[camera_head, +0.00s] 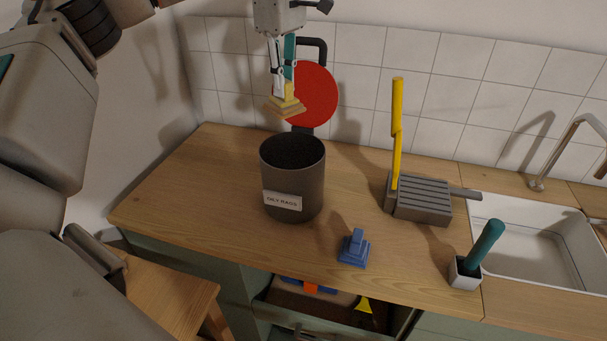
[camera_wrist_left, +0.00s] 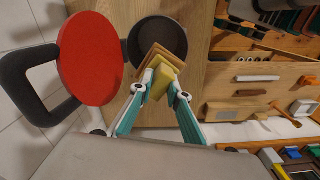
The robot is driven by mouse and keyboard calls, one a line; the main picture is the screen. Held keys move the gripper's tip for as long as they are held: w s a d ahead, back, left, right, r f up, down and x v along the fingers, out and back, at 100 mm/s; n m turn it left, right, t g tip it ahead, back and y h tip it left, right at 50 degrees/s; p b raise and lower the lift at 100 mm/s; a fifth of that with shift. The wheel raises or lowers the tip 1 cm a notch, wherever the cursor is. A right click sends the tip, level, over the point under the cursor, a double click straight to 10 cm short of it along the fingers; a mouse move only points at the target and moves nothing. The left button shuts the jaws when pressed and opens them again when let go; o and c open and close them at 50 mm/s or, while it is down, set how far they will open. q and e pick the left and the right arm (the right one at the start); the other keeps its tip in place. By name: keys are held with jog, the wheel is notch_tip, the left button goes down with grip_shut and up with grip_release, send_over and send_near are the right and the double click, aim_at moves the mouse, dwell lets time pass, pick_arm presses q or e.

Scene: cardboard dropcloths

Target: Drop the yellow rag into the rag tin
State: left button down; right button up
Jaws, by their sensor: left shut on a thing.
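The yellow rag (camera_head: 285,104) is a stepped, folded block with a tan lower layer. My left gripper (camera_head: 283,88) is shut on its upper part and holds it in the air, above and slightly behind-left of the tin's mouth in the head view. The rag also shows between the fingers in the left wrist view (camera_wrist_left: 161,76). The rag tin (camera_head: 292,190) is a dark grey open cylinder labelled "OILY RAGS", upright on the wooden counter. In the left wrist view the tin (camera_wrist_left: 157,38) is partly hidden behind the rag. My right gripper is not in view.
A red disc with a black handle (camera_head: 312,94) stands behind the tin, close to the held rag. A grey ribbed block with a yellow handle (camera_head: 420,200), a teal-handled tool in a white holder (camera_head: 482,255) and a sink (camera_head: 540,240) are further right.

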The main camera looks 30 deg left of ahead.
aim_at(283, 103)
pick_arm(q)
jog(key=shift+s+f, duration=0.2)
jog(key=shift+f, duration=0.35)
jog(key=shift+s+f, duration=0.2)
jog(key=shift+f, duration=0.35)
notch_tip(283, 103, down, 3)
jog(key=shift+w+r, duration=0.15)
jog(key=shift+f, duration=0.45)
jog(key=c, duration=1.8)
grip_release()
jog(key=shift+c, duration=0.2)
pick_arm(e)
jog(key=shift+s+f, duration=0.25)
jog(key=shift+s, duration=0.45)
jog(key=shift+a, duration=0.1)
pick_arm(q)
notch_tip(283, 103, up, 12)
jog(key=shift+r, duration=0.1)
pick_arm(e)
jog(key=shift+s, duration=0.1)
